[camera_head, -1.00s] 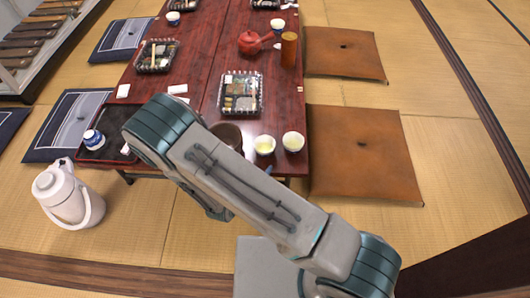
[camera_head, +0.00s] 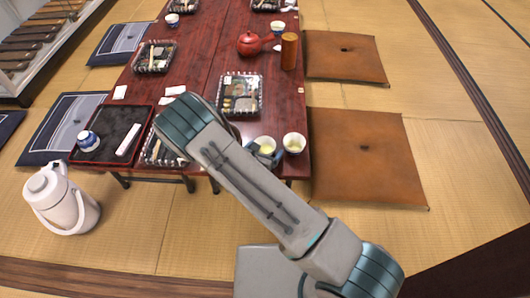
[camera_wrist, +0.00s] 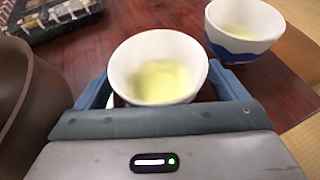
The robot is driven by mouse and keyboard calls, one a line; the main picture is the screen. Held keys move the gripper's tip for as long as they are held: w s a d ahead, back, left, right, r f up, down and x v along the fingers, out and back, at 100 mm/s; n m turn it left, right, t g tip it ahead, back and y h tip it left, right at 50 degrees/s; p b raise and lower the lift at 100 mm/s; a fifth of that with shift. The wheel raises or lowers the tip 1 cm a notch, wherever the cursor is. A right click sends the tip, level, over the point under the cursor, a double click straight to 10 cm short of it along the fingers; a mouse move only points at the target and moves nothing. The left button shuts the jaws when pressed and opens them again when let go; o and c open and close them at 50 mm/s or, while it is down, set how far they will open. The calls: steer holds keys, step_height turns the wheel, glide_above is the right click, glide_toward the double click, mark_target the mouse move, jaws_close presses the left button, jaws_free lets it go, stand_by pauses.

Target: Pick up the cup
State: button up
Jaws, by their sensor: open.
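A white cup (camera_wrist: 158,58) with pale green tea stands upright on the red-brown table, between the two blue-grey fingers of my gripper (camera_wrist: 162,90) in the wrist view. The fingers are spread, one on each side of it; whether they touch it I cannot tell. In the head view this cup (camera_head: 265,143) is at the table's near right end, its lower part hidden by my gripper. A second white cup with a blue wave band (camera_wrist: 243,28) stands close to its right; it also shows in the head view (camera_head: 294,143).
A dark brown round vessel (camera_wrist: 22,85) is close on the left in the wrist view. A packed lunch box (camera_head: 240,94), a red teapot (camera_head: 249,43) and a wooden cylinder (camera_head: 289,51) stand farther back. A black tray (camera_head: 125,117) lies at the near left.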

mark_target(265, 151)
steer(key=shift+w+d, duration=0.15)
steer(key=shift+w, duration=0.2)
steer(key=c, duration=1.1)
steer(key=shift+r, duration=0.1)
steer(key=shift+r+p, duration=0.55)
steer(key=shift+r, duration=0.25)
step_height(265, 151, up, 3)
steer(key=shift+s+f+p, duration=0.1)
steer(key=shift+f+p, duration=0.05)
steer(key=shift+p, duration=0.5)
steer(key=shift+s+d+r+p, duration=0.55)
steer(key=shift+s+d+r, duration=0.5)
steer(key=shift+s+d, duration=0.3)
steer(key=shift+s+d+r+p, duration=0.55)
steer(key=shift+s+d+r, duration=0.55)
steer(key=shift+s+d, duration=0.25)
steer(key=shift+s+d+r+p, duration=0.55)
steer(key=shift+s+d+r, duration=0.5)
steer(key=shift+s+d, duration=0.3)
steer(key=shift+d, duration=0.1)
